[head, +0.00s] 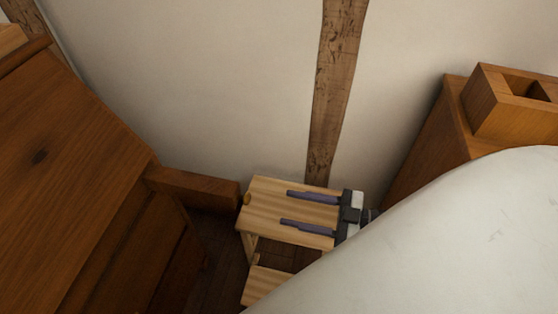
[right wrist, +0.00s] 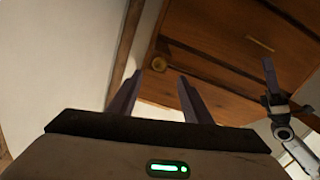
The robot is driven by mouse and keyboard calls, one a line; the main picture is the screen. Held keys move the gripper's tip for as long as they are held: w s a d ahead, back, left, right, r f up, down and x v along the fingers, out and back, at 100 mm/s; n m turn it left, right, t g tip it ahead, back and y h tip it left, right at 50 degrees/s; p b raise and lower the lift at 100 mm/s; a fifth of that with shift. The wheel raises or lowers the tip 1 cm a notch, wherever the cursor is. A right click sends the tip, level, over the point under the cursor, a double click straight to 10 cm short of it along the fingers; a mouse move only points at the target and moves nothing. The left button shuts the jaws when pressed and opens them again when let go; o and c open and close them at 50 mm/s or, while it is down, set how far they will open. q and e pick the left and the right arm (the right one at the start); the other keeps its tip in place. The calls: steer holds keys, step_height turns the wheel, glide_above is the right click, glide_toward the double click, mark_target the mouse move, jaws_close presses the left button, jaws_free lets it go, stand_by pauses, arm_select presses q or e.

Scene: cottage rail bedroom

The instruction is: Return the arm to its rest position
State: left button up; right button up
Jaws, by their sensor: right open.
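My right gripper (head: 283,208) is over the small light-wood step stool (head: 262,185) in the head view, its two dark purple fingers pointing left and apart. Nothing is between them there. In the right wrist view the same gripper (right wrist: 161,75) is open, with wooden furniture beyond it. A grey arm part with a dark finger (right wrist: 270,78), likely my left gripper, shows at the right of that view; its jaw opening cannot be made out. The left gripper is not in the head view.
A large brown wooden furniture piece (head: 75,160) fills the left. A wooden cabinet (head: 430,135) with a box (head: 500,105) on top stands at the right. The pale wall (head: 220,90) with a timber post (head: 335,90) is behind. A drawer front (right wrist: 225,40) shows in the wrist view.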

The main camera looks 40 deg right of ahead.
steer(key=shift+s+d, duration=0.25)
steer(key=shift+d, duration=0.05)
stand_by(0.4)
steer(key=s+a+f+m+g+h, duration=0.4)
steer(key=s+a+f+m+h, duration=0.2)
steer(key=a+f+m+h, duration=0.2)
step_height(320, 180, down, 2)
steer(key=a+h, duration=0.1)
steer(key=a, duration=0.1)
steer(key=shift+a+m+g, duration=0.3)
steer(key=shift+m+g, duration=0.1)
stand_by(1.8)
